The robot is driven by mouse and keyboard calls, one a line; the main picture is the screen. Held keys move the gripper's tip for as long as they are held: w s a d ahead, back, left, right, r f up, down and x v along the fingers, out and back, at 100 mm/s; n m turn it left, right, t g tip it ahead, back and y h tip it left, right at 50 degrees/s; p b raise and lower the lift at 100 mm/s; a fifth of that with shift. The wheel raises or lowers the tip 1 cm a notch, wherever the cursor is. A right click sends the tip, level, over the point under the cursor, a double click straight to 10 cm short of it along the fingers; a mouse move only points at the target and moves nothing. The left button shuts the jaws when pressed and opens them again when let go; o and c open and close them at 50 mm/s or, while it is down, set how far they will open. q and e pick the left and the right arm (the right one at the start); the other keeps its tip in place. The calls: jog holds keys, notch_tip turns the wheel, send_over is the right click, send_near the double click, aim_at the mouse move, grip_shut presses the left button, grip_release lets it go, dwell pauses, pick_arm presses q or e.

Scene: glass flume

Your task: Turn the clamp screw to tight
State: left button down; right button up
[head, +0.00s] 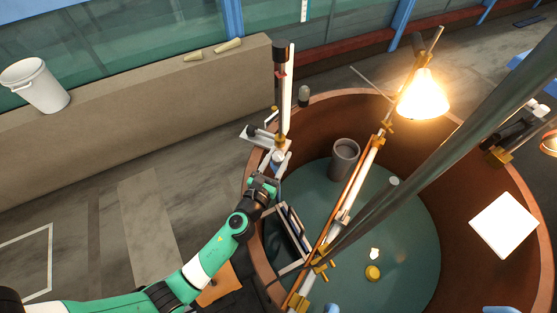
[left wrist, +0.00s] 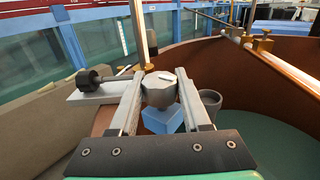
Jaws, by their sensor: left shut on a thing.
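In the left wrist view a grey many-sided knob (left wrist: 158,92), apparently the clamp screw, sits between the fingers of my left gripper (left wrist: 158,80). The fingers are shut on its sides, and a pale line marks its top. A blue block (left wrist: 163,118) shows just below it. A black knob (left wrist: 90,78) on a pale metal bracket (left wrist: 88,96) lies to the left. In the head view my left gripper (head: 266,178) is at the tank's left rim, below the clamp bracket (head: 265,137) and upright post (head: 286,95). The knob's threads are hidden. My right gripper is not in view.
The round brown tank (head: 483,230) has a green floor with a grey cup (head: 344,158) and small yellow piece (head: 373,272). A lit lamp (head: 423,98) hangs near the long sloping rail (head: 365,160). A white bucket (head: 36,84) stands on the ledge.

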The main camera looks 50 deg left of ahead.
pick_arm(q)
jog(key=shift+n+g+y+b, duration=0.45)
jog(key=shift+n+g+y, duration=0.35)
jog(key=shift+y, duration=0.45)
jog(key=shift+n+g+y+b, duration=0.4)
jog(key=shift+n+g+y, duration=0.2)
jog(key=shift+n+y, duration=0.55)
jog(key=shift+c, duration=1.9)
grip_release()
